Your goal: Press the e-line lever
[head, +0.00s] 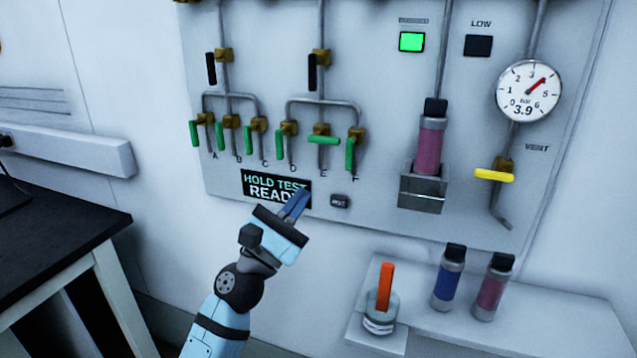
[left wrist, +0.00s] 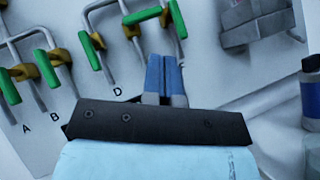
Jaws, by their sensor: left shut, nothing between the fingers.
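The e-line lever (head: 324,140) is a green handle above label E on the wall panel. It lies about level across its pipe, while the green handles beside it hang down. It also shows near the top of the left wrist view (left wrist: 142,16). My left gripper (head: 297,203) has blue fingers shut together with nothing between them. Its tips are below and slightly left of the lever, apart from it, in front of the "HOLD TEST READY" display (head: 262,190), partly covering it. In the left wrist view the fingers (left wrist: 164,75) point up toward the levers. My right gripper is not in view.
The D lever (head: 282,146) and F lever (head: 350,153) flank the e-line lever closely. A small button (head: 340,201) is right of my gripper. A cartridge holder (head: 423,190) and yellow vent handle (head: 494,175) are farther right. A shelf (head: 540,335) with bottles stands below.

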